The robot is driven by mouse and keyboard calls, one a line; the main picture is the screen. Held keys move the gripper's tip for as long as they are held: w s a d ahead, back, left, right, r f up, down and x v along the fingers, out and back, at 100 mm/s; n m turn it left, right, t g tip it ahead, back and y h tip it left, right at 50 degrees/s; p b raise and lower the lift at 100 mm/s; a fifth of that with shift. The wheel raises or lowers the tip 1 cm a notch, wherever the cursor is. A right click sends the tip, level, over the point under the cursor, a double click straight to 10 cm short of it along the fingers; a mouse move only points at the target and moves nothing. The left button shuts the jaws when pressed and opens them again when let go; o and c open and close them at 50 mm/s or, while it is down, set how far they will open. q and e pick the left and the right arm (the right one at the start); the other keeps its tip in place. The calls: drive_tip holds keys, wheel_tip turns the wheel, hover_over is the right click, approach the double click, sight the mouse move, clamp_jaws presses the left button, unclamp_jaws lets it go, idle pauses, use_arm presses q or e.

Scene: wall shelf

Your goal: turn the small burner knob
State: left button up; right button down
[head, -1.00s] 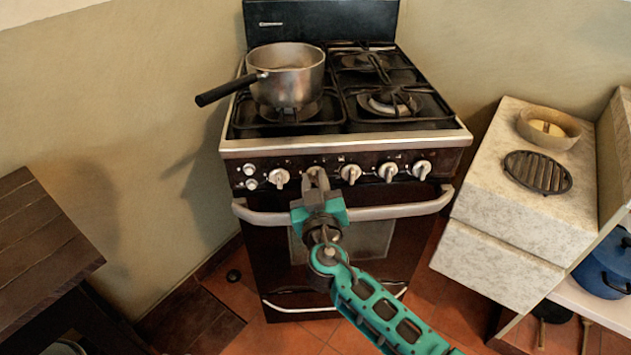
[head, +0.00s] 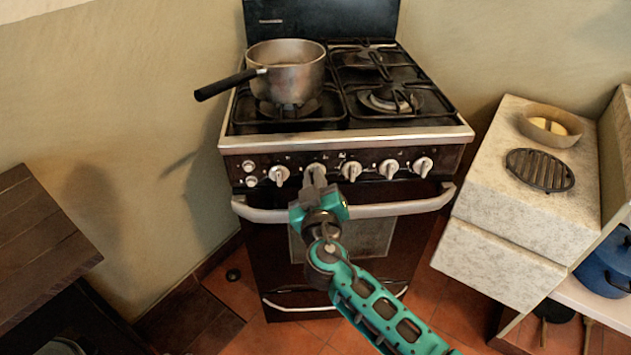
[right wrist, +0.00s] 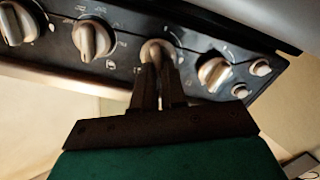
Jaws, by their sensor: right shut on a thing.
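The stove's front panel carries a row of pale round burner knobs. My right gripper (head: 314,178) is shut on one of them, the burner knob (head: 316,169) second from the left in the row of large knobs. In the right wrist view the fingers (right wrist: 157,80) close on this knob (right wrist: 158,50), and they partly hide it. Other knobs sit on both sides, such as the one to its left (head: 279,175) and the one to its right (head: 351,171). Two small round buttons (head: 250,174) are at the panel's left end. My left gripper is not in view.
The oven handle (head: 395,208) runs just below the knobs, close under my gripper. A pale counter (head: 510,230) stands at the right, a dark wooden table (head: 40,235) at the left.

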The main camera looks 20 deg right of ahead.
drive_tip(key=n, duration=0.7)
drive_tip(key=n+b, duration=0.1)
drive_tip(key=n, duration=0.3)
drive_tip(key=shift+a+f, duration=0.35)
drive_tip(key=shift+f, duration=0.05)
drive_tip(key=c, duration=1.2)
unclamp_jaws()
